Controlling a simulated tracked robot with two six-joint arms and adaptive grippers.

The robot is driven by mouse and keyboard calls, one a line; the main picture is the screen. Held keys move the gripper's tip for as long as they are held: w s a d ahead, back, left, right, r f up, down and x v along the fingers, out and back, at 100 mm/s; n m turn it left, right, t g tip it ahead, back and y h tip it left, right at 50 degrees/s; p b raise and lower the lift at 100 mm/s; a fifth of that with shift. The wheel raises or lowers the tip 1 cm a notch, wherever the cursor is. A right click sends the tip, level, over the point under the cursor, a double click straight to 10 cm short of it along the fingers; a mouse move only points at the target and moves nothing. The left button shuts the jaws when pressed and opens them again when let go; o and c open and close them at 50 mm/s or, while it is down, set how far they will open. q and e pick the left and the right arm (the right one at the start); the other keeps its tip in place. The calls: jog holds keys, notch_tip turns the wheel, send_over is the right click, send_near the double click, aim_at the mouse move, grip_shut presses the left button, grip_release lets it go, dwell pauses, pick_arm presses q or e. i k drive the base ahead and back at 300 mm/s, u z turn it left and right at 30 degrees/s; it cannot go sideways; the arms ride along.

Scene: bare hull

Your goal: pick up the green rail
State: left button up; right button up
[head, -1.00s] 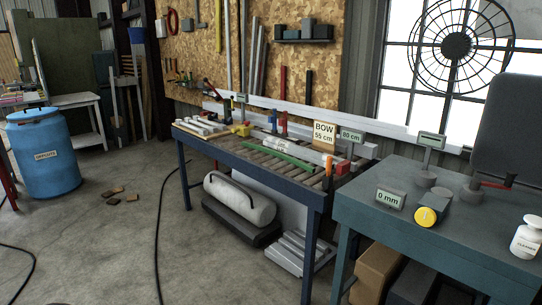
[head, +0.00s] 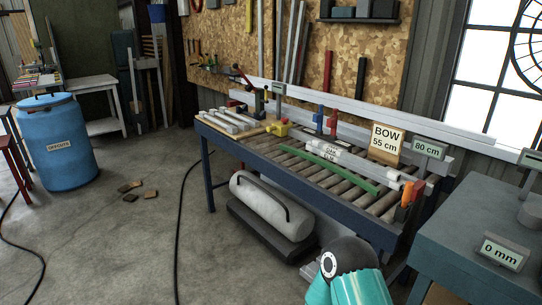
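The green rail (head: 343,168) is a long, thin, slightly curved strip. It lies on the roller table (head: 290,189), along the front side of some white bars (head: 350,160). Both ends of the rail show. A teal and dark arm part of mine shows at the bottom edge, in front of the table and well below the rail. No gripper fingers are in view, so neither gripper is seen at the rail.
A "BOW 55 cm" sign (head: 385,142) and an "80 cm" display (head: 428,149) stand behind the rail. An orange-handled tool (head: 408,193) is at the table's right end. A blue-grey bench (head: 470,232) stands right. Open floor lies left, with a blue barrel (head: 58,142).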

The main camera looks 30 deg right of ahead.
aim_at(371, 189)
jog(key=z, duration=0.05)
jog(key=i, duration=1.4)
jog(key=z, duration=0.9)
jog(key=i, duration=0.7)
jog(key=z, duration=0.45)
jog(key=k, duration=0.9)
jog(key=z, duration=0.2)
jog(key=i, duration=0.9)
jog(key=u, duration=0.1)
